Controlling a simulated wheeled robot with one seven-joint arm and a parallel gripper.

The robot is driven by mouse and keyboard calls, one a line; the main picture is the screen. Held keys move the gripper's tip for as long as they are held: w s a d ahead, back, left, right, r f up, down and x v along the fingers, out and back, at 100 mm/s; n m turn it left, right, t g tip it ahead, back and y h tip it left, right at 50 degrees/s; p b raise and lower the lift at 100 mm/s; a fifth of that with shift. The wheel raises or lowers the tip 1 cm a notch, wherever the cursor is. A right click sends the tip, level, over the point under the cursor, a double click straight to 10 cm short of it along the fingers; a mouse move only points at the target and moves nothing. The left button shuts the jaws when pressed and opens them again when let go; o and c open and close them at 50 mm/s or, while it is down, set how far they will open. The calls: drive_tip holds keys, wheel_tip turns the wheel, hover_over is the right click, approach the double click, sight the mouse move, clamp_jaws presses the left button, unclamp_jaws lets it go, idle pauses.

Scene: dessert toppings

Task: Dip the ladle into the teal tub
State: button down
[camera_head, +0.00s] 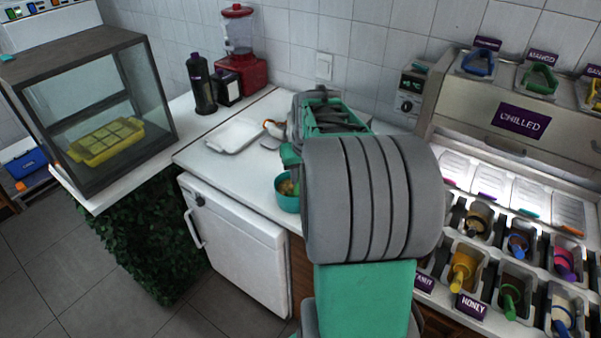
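The teal tub (287,201) stands on the white counter, just left of my grey forearm, which hides its right part. Something yellowish-brown lies inside it. My arm reaches over the counter, and my gripper (292,128) is mostly hidden behind my own links, beyond the tub. I cannot tell whether it is open or shut. A small white and orange item (273,128) shows at its left side, touching or just behind it. No ladle can be made out clearly beside the tub.
A white tray (236,136) lies on the counter left of my gripper. A dark bottle (201,84) and a red blender (241,70) stand at the back. A glass case (90,110) is at left. The chilled topping station (525,120), with several colored-handled containers, fills the right.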

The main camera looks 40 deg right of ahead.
sight(299, 190)
wheel_tip(299, 190, down, 3)
drive_tip(key=shift+r+b, duration=0.2)
drive_tip(key=shift+b, duration=0.45)
drive_tip(key=shift+w+d+r+p, duration=0.1)
drive_tip(key=shift+w+r+p, duration=0.2)
drive_tip(key=shift+w+d+p, duration=0.15)
drive_tip(key=shift+w+d, duration=0.15)
drive_tip(key=shift+w, duration=0.55)
drive_tip(key=shift+w+d+p, duration=0.15)
drive_tip(key=shift+w+d, duration=0.15)
drive_tip(key=shift+w, duration=0.5)
drive_tip(key=shift+w+f+b, duration=0.1)
drive_tip(key=shift+f+b, duration=0.25)
drive_tip(key=shift+b, duration=0.1)
drive_tip(key=s+t+b, duration=0.1)
drive_tip(key=b, duration=0.2)
drive_tip(key=s+f+t+b, duration=0.1)
drive_tip(key=b, duration=0.3)
drive_tip(key=shift+a+f+h, duration=0.1)
drive_tip(key=shift+a+h, duration=0.2)
drive_tip(key=s+f+t+b, duration=0.1)
drive_tip(key=b, duration=0.3)
drive_tip(key=s+f+t+b, duration=0.1)
drive_tip(key=b, duration=0.4)
drive_tip(key=shift+a+t+h, duration=0.3)
drive_tip(key=shift+a+h, duration=0.05)
drive_tip(key=shift+h, duration=0.05)
drive_tip(key=shift+s, duration=0.1)
drive_tip(key=shift+r, duration=0.15)
